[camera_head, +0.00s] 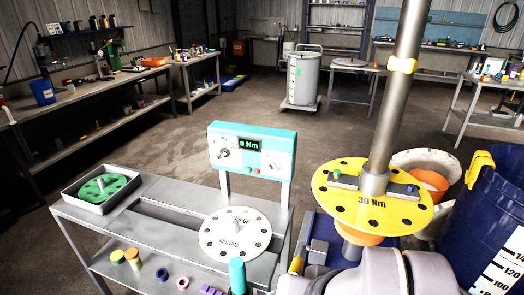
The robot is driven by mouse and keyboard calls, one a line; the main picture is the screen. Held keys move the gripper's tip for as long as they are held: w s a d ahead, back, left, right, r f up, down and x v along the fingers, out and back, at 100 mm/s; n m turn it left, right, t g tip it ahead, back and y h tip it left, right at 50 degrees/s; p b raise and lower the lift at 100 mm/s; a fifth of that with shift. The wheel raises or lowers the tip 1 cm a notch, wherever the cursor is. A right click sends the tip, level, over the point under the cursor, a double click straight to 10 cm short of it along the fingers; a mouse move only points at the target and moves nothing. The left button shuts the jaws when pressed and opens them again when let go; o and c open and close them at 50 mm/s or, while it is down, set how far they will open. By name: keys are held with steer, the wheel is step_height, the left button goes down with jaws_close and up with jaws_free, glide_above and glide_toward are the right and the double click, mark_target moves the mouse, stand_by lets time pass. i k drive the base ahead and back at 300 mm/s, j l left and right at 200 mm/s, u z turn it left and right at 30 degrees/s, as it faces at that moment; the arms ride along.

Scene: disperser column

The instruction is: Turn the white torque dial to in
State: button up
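Small coloured buttons (253,171) sit below the display. Pale grey rounded links of my arm fill the bottom right edge, apart from the box. My gripper's fingers cannot be made out in this view, and nothing is seen touching the dial.
A yellow perforated disc (347,207) marked "30 Nm" sits on the thick metal column (402,80) right of the box. A white disc (215,240) lies on the bench (150,190), and a green one (103,187) in a tray. A blue drum (497,205) stands far right.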

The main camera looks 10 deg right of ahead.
mark_target(274, 165)
steer(key=i+j+z, duration=0.2)
steer(key=j+z, duration=0.2)
steer(key=j, duration=0.15)
steer(key=i+j+z, duration=0.1)
steer(key=j+z, duration=0.3)
steer(key=j, duration=0.15)
steer(key=j+z, duration=0.4)
steer(key=j, duration=0.25)
steer(key=j+z, duration=0.4)
steer(key=j, duration=0.2)
